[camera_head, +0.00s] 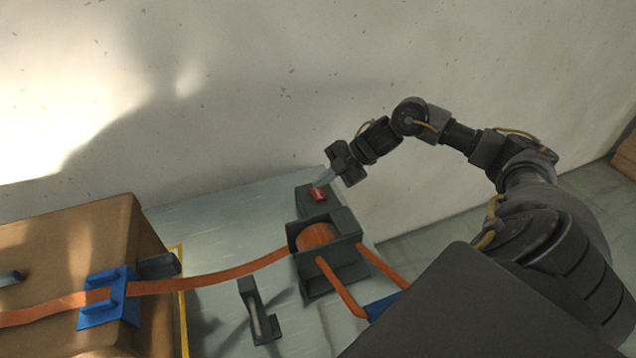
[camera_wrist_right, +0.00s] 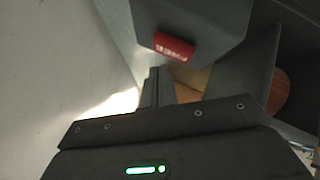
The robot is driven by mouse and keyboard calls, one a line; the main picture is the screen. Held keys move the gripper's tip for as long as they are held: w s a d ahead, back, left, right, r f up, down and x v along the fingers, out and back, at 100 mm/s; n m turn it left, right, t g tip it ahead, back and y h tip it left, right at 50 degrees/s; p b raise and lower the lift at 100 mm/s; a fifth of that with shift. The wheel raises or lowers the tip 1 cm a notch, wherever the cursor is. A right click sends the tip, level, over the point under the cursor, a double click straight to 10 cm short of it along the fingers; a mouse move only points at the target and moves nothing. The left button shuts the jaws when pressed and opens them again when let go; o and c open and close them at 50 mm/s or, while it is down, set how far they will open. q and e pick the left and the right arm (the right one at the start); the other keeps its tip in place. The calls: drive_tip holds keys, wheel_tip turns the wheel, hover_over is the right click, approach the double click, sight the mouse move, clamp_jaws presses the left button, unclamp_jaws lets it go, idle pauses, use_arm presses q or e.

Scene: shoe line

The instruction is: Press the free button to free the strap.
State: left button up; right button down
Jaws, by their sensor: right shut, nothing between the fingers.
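The free button (camera_head: 317,193) is a small red block on top of a dark grey housing (camera_head: 306,208) at the back of the table. In the right wrist view, the red button (camera_wrist_right: 174,46) shows white lettering that reads FREE. The orange strap (camera_head: 220,278) runs from a brown box, through a blue clip (camera_head: 104,297), to a roll inside the dark machine (camera_head: 330,262). My right gripper (camera_head: 321,183) is shut and empty, its fingertips close to the button. In the right wrist view its fingers (camera_wrist_right: 157,75) point towards the button; contact cannot be told. My left gripper is out of view.
The brown box (camera_head: 75,240) stands at the left. A small grey upright holder (camera_head: 258,312) stands in front of the machine. Orange strap ends (camera_head: 340,288) come out of its front near a blue part (camera_head: 383,304). The pale wall (camera_head: 300,80) rises behind the table.

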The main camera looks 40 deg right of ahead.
sight(322, 192)
drive_tip(key=shift+r+p, duration=2.1)
drive_tip(key=shift+r, duration=0.4)
drive_tip(key=shift+f, duration=0.1)
drive_tip(key=shift+a, duration=0.1)
